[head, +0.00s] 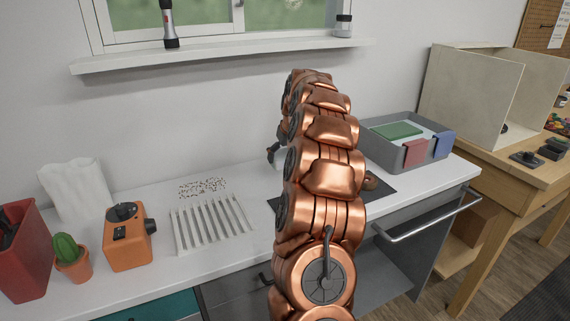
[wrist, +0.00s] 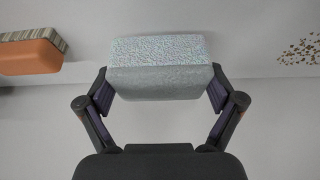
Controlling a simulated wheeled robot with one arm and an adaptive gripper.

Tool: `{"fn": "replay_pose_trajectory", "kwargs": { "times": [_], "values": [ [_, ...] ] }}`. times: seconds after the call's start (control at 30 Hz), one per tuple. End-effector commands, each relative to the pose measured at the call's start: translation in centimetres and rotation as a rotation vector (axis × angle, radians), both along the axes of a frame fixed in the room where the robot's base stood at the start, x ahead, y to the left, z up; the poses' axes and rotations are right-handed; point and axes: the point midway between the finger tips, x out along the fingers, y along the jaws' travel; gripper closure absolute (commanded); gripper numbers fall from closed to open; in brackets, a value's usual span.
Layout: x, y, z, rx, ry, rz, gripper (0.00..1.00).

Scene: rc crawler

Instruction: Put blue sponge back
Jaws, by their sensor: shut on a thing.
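My gripper (wrist: 160,97) is shut on a pale blue-grey, speckled, sponge-like block (wrist: 158,50) in the wrist view. The block sits between the two fingertips, with a pale flat surface behind it. In the head view my copper arm hides most of the gripper and the block. A grey tray (head: 398,165) stands at the right of the counter. A blue block (head: 445,144) and a red block (head: 414,153) stand at its front right side, and a green pad (head: 396,130) lies at its back. I cannot tell whether the blue block is a sponge.
A white slatted rack (head: 212,222) lies on the counter beside brown specks (head: 202,187). An orange device (head: 128,237), a potted cactus (head: 71,258) and a red container (head: 22,252) stand at left. Specks (wrist: 301,50) and an orange object (wrist: 30,57) flank the held block.

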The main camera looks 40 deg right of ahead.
Motion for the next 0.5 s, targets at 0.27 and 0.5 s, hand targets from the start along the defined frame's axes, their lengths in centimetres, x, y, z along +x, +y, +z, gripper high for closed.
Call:
{"fn": "replay_pose_trajectory", "kwargs": {
  "times": [0.27,0.5],
  "values": [
    [0.0,0.0,-1.6,0.002,0.002,-0.001,0.36],
    [0.0,0.0,-3.5,0.002,0.001,-0.001,0.36]
  ]
}}
